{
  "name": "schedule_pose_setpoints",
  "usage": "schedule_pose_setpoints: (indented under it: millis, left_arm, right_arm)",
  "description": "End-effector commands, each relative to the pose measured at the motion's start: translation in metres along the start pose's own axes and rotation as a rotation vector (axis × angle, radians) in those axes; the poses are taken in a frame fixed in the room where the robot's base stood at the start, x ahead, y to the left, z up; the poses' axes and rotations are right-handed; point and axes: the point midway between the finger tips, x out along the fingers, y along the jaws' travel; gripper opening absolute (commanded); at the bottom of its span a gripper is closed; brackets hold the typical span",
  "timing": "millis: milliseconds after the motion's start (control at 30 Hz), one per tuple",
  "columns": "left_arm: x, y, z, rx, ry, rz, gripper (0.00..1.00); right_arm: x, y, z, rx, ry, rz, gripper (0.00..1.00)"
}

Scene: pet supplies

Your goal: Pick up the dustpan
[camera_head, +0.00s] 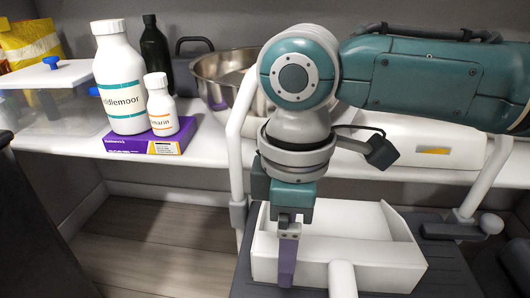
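A white dustpan (385,262) lies on a dark grey surface at the lower right, its open tray facing up and its handle (342,280) pointing toward me, cut off by the bottom edge. My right gripper (287,270) points straight down at the dustpan's near wall, left of the handle. Its fingers overlap that wall in the picture, seen edge-on, so I cannot tell whether they are apart, shut or touching it. My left gripper is not in view.
The dark surface (450,265) has a white tubular frame around it. Behind, a white shelf (75,140) holds a large white bottle (122,85), a small bottle (161,108) on a purple box (150,145), a metal bowl (222,75), a dark bottle (156,50) and a clear container (55,110).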

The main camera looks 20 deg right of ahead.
Motion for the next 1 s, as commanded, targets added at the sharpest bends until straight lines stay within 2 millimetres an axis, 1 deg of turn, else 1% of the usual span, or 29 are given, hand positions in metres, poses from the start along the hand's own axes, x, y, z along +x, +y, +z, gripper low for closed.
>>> schedule_pose_setpoints:
  millis: [33, 267, 300, 1000]
  left_arm:
    - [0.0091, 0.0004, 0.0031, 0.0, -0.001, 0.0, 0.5]
    - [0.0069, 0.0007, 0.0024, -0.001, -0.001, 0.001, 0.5]
    - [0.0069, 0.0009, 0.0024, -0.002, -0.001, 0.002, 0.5]
    - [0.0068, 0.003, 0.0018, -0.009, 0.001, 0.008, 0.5]
  right_arm:
    - [0.0114, -0.0002, 0.0002, 0.0, 0.0, 0.0, 0.84]
    - [0.0101, -0.0003, 0.0002, 0.0, 0.0, 0.0, 0.84]
    - [0.01, -0.0004, 0.0002, 0.0, 0.0, 0.0, 0.81]
    - [0.01, -0.0004, 0.0002, 0.0, 0.0, 0.0, 0.03]
